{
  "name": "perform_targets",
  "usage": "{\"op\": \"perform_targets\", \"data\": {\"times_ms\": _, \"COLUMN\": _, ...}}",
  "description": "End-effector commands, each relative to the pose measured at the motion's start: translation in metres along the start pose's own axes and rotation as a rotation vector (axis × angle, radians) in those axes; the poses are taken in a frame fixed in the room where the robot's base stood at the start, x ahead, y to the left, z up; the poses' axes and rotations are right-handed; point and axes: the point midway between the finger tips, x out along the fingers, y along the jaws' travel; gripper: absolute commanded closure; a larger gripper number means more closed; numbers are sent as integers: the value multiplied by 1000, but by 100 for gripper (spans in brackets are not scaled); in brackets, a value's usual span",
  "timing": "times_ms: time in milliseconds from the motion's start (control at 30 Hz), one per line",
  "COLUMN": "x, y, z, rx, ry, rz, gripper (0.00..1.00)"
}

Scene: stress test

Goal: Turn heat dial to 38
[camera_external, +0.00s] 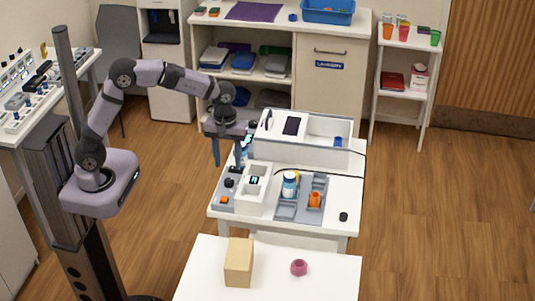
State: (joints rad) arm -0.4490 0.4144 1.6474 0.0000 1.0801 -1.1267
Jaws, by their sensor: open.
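A small white and grey device (257,197) with a dark display showing greenish digits (254,180) stands at the left of the white table. To its left, a grey panel (231,203) carries a black knob (229,183) and another dark control with orange below it. I cannot tell which control is the heat dial, and the digits are too small to read. My gripper (227,165) points down above the table's left edge, above and behind the knob. Its two fingers are apart with nothing between them, and it appears clear of the panel.
A grey tray (300,212) with a blue-and-white bottle (289,185) and an orange cup (315,199) lies right of the device. A large white machine (300,152) stands behind.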

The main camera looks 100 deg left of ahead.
Motion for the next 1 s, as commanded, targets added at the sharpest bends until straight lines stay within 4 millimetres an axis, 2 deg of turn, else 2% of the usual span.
{"op": "perform_targets", "data": {"times_ms": 167, "x": 10, "y": 0, "z": 1, "rx": 3, "ry": -1, "rz": -3, "gripper": 56}}
{"op": "perform_targets", "data": {"times_ms": 600, "x": 62, "y": -1, "z": 1, "rx": 5, "ry": -1, "rz": -2, "gripper": 56}}
{"op": "perform_targets", "data": {"times_ms": 800, "x": 72, "y": -1, "z": 1, "rx": 5, "ry": 0, "rz": -1, "gripper": 56}}
{"op": "perform_targets", "data": {"times_ms": 1000, "x": 73, "y": 0, "z": 1, "rx": 5, "ry": 0, "rz": 0, "gripper": 56}}
